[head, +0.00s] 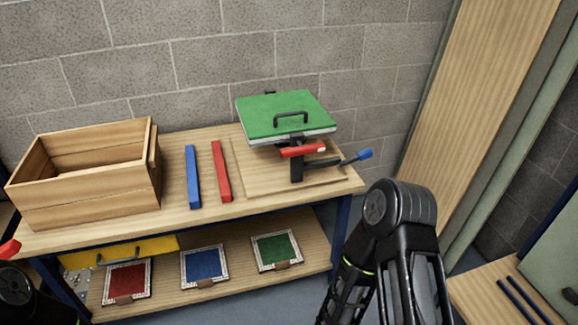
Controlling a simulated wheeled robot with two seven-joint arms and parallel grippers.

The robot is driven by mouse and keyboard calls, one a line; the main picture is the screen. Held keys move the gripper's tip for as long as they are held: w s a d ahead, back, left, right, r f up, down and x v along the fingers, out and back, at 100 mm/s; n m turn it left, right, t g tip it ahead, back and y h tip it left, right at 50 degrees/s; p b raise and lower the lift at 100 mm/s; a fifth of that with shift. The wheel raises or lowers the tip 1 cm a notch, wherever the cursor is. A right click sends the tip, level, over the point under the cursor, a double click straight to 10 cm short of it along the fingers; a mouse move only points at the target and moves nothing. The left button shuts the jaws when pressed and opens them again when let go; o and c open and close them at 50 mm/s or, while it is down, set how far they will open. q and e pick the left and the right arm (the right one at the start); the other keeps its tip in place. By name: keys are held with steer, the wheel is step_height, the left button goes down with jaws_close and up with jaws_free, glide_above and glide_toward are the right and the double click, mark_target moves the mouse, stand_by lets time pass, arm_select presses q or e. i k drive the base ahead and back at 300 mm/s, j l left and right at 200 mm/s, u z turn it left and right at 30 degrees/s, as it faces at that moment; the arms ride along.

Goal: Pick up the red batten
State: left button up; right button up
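The red batten (221,171) is a slim red bar lying flat on the wooden workbench (262,208). A blue batten (193,176) lies roughly parallel to it, just to its left with a gap between. Nothing touches the red batten in the head view. My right arm shows at the lower right, well away from the batten, and its fingertips are not visible. Only a dark part of my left arm shows at the lower left corner, and its gripper fingers cannot be seen.
An open wooden box (90,172) stands left of the battens. To the right, a green-topped press (285,114) with a handle and a blue-tipped lever (363,154) sits on a board. The lower shelf holds red (127,280), blue (204,266) and green (275,250) panels.

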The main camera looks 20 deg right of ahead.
mark_target(226, 194)
steer(key=z, duration=0.1)
steer(key=i+j, duration=0.7)
steer(key=i, duration=0.25)
steer(key=i+j+z, duration=0.1)
steer(key=z, duration=1.15)
